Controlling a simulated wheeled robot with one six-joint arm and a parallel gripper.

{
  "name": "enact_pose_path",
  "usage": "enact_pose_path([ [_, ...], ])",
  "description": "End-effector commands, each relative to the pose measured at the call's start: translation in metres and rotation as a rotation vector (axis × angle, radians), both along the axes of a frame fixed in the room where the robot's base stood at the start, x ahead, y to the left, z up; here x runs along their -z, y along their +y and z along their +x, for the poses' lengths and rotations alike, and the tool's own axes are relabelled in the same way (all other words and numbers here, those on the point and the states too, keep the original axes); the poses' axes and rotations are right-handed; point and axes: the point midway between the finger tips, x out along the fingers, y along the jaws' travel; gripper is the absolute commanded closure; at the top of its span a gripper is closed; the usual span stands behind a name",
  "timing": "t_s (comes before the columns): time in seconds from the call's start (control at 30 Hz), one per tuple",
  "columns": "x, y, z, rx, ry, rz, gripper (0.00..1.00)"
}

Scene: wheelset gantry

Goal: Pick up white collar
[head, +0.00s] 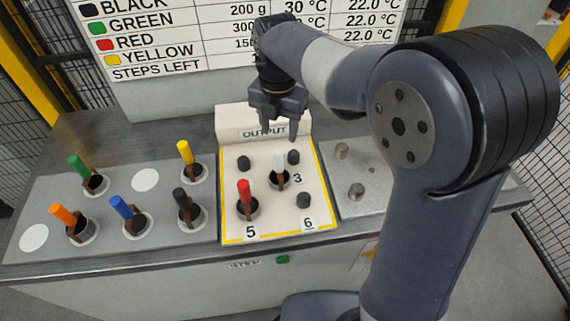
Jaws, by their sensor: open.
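The white collar (279,162) stands upright in the cream output tray (270,226), beside the number 3 label. It has a white top on a brown stem over a dark round base. My gripper (279,132) points down and is open and empty. In the picture it is above the white collar, with a gap between the fingertips and the collar's top. The exact depth between them is hard to tell. The tray's OUTPUT sign is partly hidden behind the fingers.
A red collar (244,194) stands in the same tray at label 5, with several dark pegs around. Left, a grey plate (165,228) holds green, yellow, orange, blue and black ones. A grey plate (377,197) with metal studs lies right, partly behind my arm.

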Motion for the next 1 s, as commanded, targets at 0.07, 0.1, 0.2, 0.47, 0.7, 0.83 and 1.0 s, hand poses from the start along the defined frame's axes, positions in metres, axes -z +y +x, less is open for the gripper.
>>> enact_pose_path([
  [0.07,0.015,-0.001,-0.001,0.001,0.004,-0.003,0.51],
  [0.1,0.021,-0.001,-0.001,0.001,0.005,-0.002,0.51],
  [0.2,0.034,-0.001,-0.001,0.002,0.003,-0.001,0.51],
  [0.47,0.056,-0.001,-0.004,0.003,0.004,-0.002,0.51],
  [0.7,0.089,0.0,-0.006,0.004,0.003,-0.001,0.51],
  [0.83,0.095,0.0,-0.006,0.004,0.001,-0.001,0.51],
  [1.0,0.094,0.0,-0.006,0.004,0.0,0.0,0.51],
])
